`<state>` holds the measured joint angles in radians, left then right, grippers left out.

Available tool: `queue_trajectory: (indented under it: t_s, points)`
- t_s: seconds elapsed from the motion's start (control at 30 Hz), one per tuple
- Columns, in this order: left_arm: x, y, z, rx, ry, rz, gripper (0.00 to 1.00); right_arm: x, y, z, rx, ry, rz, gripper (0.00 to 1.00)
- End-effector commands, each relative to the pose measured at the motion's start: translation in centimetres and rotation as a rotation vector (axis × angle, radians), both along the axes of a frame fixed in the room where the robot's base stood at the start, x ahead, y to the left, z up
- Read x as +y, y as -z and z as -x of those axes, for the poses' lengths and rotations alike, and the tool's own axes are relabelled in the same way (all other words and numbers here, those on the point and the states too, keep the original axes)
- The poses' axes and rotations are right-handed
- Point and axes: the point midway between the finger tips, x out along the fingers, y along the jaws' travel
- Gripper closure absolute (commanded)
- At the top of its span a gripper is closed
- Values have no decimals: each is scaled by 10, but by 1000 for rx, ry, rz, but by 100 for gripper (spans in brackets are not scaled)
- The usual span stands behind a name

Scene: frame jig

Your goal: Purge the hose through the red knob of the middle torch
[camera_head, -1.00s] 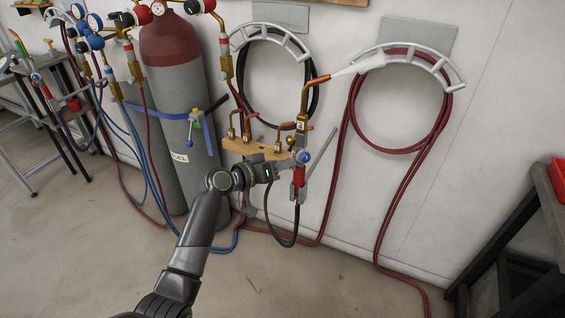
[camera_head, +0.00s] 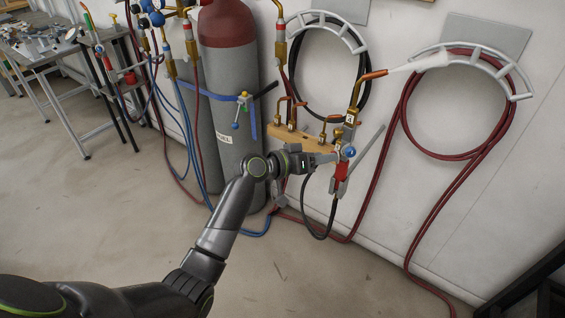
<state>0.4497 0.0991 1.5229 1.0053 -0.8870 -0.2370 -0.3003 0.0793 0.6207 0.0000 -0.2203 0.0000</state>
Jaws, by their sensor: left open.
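The torch (camera_head: 351,121) stands upright at the wooden rack (camera_head: 290,139) by the wall, with its copper tip pointing right. A white plume (camera_head: 425,63) streams from the tip across the hose hanger. A blue knob (camera_head: 349,152) and a red part (camera_head: 342,172) show low on the torch; whether that red part is the red knob is hard to tell. My left gripper (camera_head: 338,160) is open at the torch's lower body beside the blue knob. Its fingers partly hide the torch there, and I cannot tell whether they touch it. My right gripper is not in view.
A grey cylinder with a red top (camera_head: 229,90) stands left of the torch. Red hose (camera_head: 408,120) hangs from a wall hanger and runs along the floor. Blue hoses (camera_head: 193,150) hang beside the cylinder. A metal table (camera_head: 40,62) is at far left; the middle floor is clear.

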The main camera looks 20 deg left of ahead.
Motion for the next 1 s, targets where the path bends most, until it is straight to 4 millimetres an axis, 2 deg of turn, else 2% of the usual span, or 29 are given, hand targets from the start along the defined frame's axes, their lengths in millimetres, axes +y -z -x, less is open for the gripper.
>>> queue_trajectory:
  t_s: [0.6, 0.8, 1.0]
  points:
    - [86, -26, 89, 0, 0, -6, 55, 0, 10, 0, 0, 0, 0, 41]
    - [100, -31, 102, 0, -1, -3, 55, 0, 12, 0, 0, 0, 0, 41]
    - [103, -33, 106, 1, 1, 0, 55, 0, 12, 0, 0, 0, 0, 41]
